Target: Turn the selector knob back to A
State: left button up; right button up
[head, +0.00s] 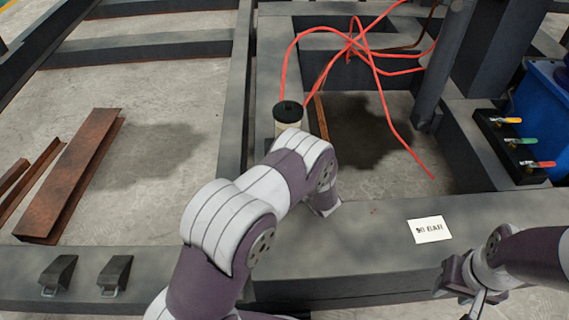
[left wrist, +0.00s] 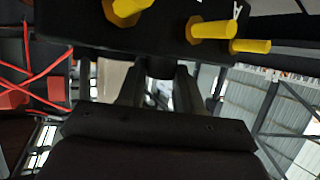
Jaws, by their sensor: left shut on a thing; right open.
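In the left wrist view, my left gripper (left wrist: 158,90) has its two fingers on either side of a dark knob-like part (left wrist: 158,68) under a black block (left wrist: 160,28). It is shut on that part, most likely the selector knob. A white letter A (left wrist: 237,12) shows on the block, right of the fingers. The knob's pointer and setting cannot be made out. In the head view my left arm covers the left gripper and the knob. My right gripper (head: 468,300) is open and empty at the lower right, partly cut off by the frame edge.
Yellow fittings (left wrist: 211,28) stick out of the block close to my left fingers. In the head view, a black-capped canister (head: 289,112), red hoses (head: 380,90), a "90 BAR" label (head: 429,230) and a valve block with coloured levers (head: 515,145) stand around the dark frame.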

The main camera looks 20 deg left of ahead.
pick_arm(q)
jog(key=shift+w+d+n+g+y, duration=0.1)
jog(key=shift+w+n+g+y, duration=0.1)
jog(key=shift+n+g+y, duration=0.6)
jog(key=n+g, duration=0.1)
jog(key=n+g+b, duration=0.1)
jog(key=shift+w+f+n+g+y, duration=0.15)
jog(key=shift+w+n+g+y, duration=0.05)
jog(key=shift+n+g+y, duration=0.2)
jog(key=n+g+b, duration=0.2)
jog(key=g, duration=0.1)
jog(key=shift+w+n+y, duration=0.15)
jog(key=shift+n+y, duration=0.15)
jog(key=shift+n, duration=0.1)
jog(key=shift+n+g+b, duration=0.7)
jog(key=shift+g+b, duration=0.15)
jog(key=shift+g, duration=0.15)
jog(key=shift+r, duration=0.2)
jog(key=o, duration=1)
